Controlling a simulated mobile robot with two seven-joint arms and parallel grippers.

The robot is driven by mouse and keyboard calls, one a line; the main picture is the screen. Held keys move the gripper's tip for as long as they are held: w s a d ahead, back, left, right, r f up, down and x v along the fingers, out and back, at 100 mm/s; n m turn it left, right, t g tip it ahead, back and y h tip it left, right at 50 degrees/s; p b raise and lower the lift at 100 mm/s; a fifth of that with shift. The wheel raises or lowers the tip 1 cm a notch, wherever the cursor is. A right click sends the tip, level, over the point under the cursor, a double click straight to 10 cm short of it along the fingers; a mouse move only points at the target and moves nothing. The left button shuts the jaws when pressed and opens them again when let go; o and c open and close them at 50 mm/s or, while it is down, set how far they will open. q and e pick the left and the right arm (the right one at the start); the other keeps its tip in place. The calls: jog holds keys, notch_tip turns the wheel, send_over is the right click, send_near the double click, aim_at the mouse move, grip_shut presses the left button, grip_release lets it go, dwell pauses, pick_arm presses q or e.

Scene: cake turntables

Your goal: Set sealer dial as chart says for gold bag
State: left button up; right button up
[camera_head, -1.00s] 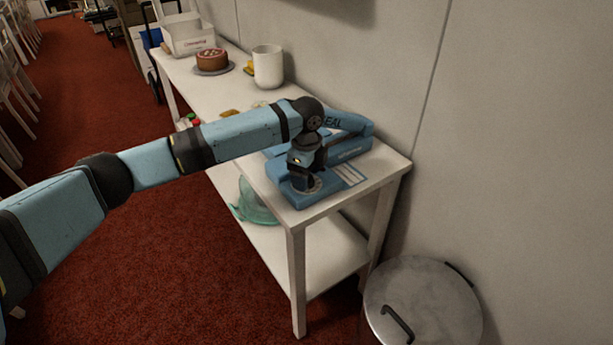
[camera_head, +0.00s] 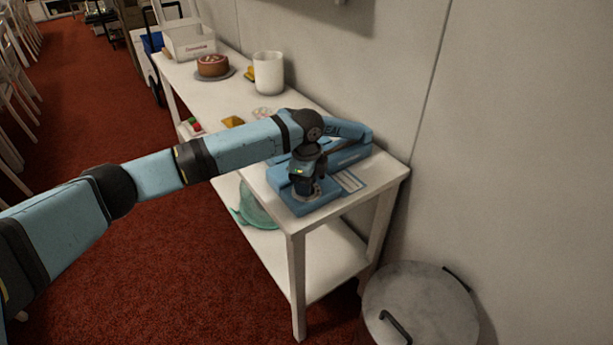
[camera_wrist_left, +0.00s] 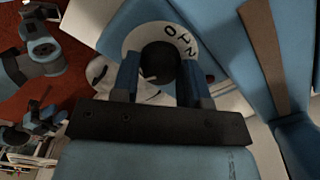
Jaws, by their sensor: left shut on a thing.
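The blue sealer (camera_head: 346,135) stands at the near end of the white table, its dial at its front left corner. My left gripper (camera_head: 302,190) points down over that corner. In the left wrist view my left gripper (camera_wrist_left: 160,92) is shut on the black dial knob (camera_wrist_left: 159,62), a finger on each side. The pale ring around the knob carries the marks 0, 1 and 2 (camera_wrist_left: 181,41); the rest of the ring is hidden. A chart card (camera_head: 349,181) lies beside the sealer; its print is too small to read. A gold item (camera_head: 233,121) lies farther back on the table. My right gripper is not in view.
The white table (camera_head: 312,216) also holds a white canister (camera_head: 268,72), a cake on a turntable (camera_head: 212,67) and a white box (camera_head: 189,38). A round metal bin (camera_head: 420,305) stands at the near right. A wall runs along the right.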

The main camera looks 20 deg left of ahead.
pick_arm(q)
jog(key=r+n+p, duration=0.1)
jog(key=n+p, duration=0.1)
jog(key=p, duration=0.3)
jog(key=shift+s, duration=0.1)
jog(key=n+p, duration=0.2)
jog(key=p, duration=0.1)
jog(key=shift+p, duration=0.3)
jog(key=n+p, duration=0.1)
jog(key=p, duration=0.1)
jog(key=n+p, duration=0.1)
jog(key=p, duration=0.1)
jog(key=shift+d+f+n, duration=0.1)
jog(key=shift+f+n, duration=0.1)
jog(key=shift+n, duration=0.2)
jog(key=n+p, duration=0.2)
jog(key=shift+f+p, duration=0.1)
jog(key=shift+p, duration=0.3)
jog(key=shift+f+n+p, duration=0.1)
jog(key=shift+n+p, duration=0.6)
jog(key=shift+n, duration=0.1)
jog(key=shift+f+n, duration=0.15)
jog(key=shift+n, duration=0.15)
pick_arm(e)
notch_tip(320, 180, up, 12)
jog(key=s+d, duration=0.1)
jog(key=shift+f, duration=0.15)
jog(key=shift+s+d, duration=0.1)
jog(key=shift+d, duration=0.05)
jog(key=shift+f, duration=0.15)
